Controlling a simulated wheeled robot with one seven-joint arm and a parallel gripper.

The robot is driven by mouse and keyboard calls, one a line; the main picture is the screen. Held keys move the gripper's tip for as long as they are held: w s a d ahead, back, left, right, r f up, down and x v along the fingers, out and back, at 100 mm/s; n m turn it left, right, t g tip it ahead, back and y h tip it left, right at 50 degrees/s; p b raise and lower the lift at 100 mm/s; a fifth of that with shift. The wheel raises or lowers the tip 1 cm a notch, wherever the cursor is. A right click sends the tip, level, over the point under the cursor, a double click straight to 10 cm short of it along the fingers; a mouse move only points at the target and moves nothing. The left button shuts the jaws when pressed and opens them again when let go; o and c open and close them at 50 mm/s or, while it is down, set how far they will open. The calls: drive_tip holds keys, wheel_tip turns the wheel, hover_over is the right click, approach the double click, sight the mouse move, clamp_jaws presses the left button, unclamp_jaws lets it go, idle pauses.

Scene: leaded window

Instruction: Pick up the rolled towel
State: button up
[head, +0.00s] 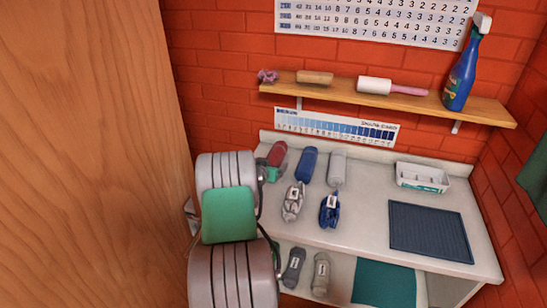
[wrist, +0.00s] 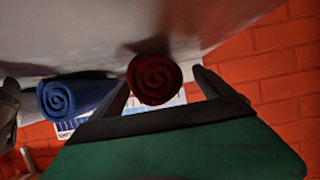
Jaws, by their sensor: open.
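A dark red rolled towel (head: 277,154) lies at the back left of the pale counter (head: 375,212). In the wrist view its spiral end (wrist: 154,79) faces me, between the fingertips. My gripper (head: 269,172) is at the near end of this roll, mostly hidden behind my arm in the head view. In the wrist view my gripper (wrist: 163,88) is open, one dark finger on each side of the red roll. I cannot tell whether either finger touches it. A blue roll (head: 307,163) and a pale grey roll (head: 338,168) lie to its right; the blue spiral end (wrist: 58,99) also shows in the wrist view.
Two bundles, grey (head: 293,202) and dark blue (head: 330,209), lie in front of the rolls. A white tray (head: 438,184) and a dark mat (head: 430,232) are at the right. A wall shelf (head: 410,101) holds a spray bottle (head: 461,77). A wooden panel (head: 85,150) stands at the left.

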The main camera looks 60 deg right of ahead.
drive_tip(key=x, duration=0.3)
drive_tip(key=shift+d, duration=0.15)
drive_tip(key=shift+c, duration=0.5)
drive_tip(key=c, duration=1.3)
drive_tip(key=shift+r, duration=0.1)
drive_tip(key=shift+c, duration=0.7)
drive_tip(key=shift+r, duration=0.1)
